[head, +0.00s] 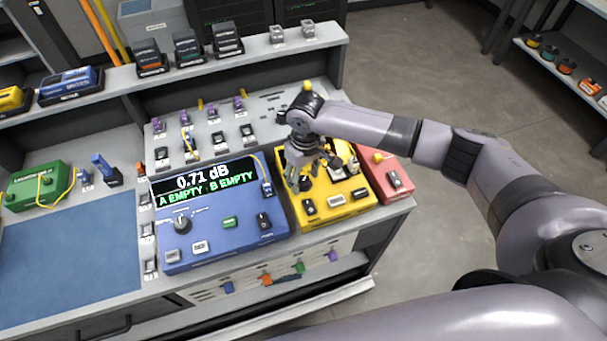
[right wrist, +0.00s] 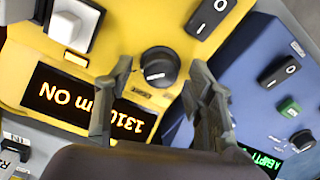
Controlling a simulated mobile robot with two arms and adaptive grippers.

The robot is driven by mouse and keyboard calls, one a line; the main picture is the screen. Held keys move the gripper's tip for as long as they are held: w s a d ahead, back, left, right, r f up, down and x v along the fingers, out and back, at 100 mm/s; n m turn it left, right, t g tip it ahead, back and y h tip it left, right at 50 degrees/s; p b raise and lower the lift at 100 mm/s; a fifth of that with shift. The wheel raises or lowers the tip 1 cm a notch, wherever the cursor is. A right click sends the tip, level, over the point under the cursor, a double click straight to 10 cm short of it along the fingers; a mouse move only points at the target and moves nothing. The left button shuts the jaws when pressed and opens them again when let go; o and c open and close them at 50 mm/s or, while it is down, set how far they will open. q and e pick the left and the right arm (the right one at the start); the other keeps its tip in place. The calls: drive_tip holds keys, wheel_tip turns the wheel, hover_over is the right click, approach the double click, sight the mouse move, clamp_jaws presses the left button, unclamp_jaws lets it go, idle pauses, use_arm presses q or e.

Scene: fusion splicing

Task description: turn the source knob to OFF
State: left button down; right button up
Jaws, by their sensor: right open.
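The source knob (right wrist: 158,68) is a black round dial on the yellow source box (right wrist: 215,52) in the right wrist view. The box's display (right wrist: 85,105), seen upside down, reads 1310 nm ON. My right gripper (right wrist: 160,80) is open, with one finger on each side of the knob in the picture; whether they touch it I cannot tell. My left gripper is not in view.
The blue meter (head: 215,245) stands left of the yellow box and reads 0.71 dB, A EMPTY, B EMPTY. A red box (head: 388,178) stands to the right. Rocker switches (right wrist: 208,18) sit near the knob. A blue mat (head: 70,255) lies clear at the left.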

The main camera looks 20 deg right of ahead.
drive_tip(key=shift+f, duration=0.15)
drive_tip(key=shift+c, duration=0.3)
drive_tip(key=c, duration=1.1)
